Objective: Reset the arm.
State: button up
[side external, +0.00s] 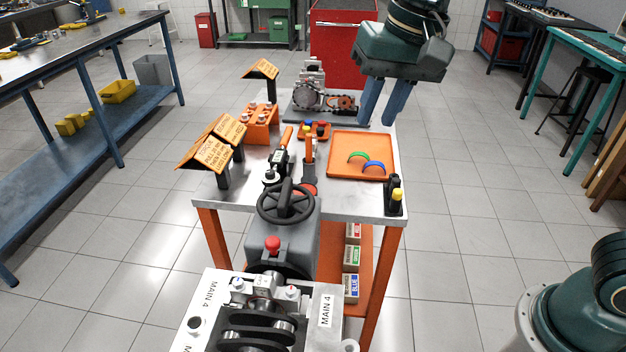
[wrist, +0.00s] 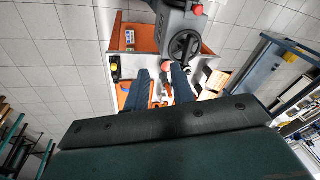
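My gripper (side external: 382,102) hangs in the air above the back right edge of the work cart (side external: 372,205) in the side view. Its two blue fingers point down, with a gap between them and nothing held. In the wrist view my gripper (wrist: 160,80) also shows its fingers apart, with the cart beyond them. The orange tray (side external: 340,170) on the cart holds a green half-ring (side external: 358,156) and a blue half-ring (side external: 374,167), both apart from the gripper.
An engine block labelled MAIN 4 (side external: 262,318) and a black handwheel (side external: 286,201) stand in front. Orange signs (side external: 212,142), a torque tool (side external: 278,160) and a geared assembly (side external: 318,98) crowd the cart top. A blue bench (side external: 75,60) stands left. Open floor lies right of the cart.

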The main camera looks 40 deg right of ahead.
jog(key=s+d+f+n+t, duration=0.1)
jog(key=s+d+f+n, duration=0.1)
jog(key=s+d, duration=0.4)
jog(key=s+d+f+n+t+h, duration=0.1)
jog(key=s+d+f+n+t, duration=0.1)
jog(key=s+d, duration=0.5)
jog(key=shift+s+d+f+n, duration=0.2)
jog(key=shift+s+d+n, duration=0.15)
jog(key=shift+s, duration=1.55)
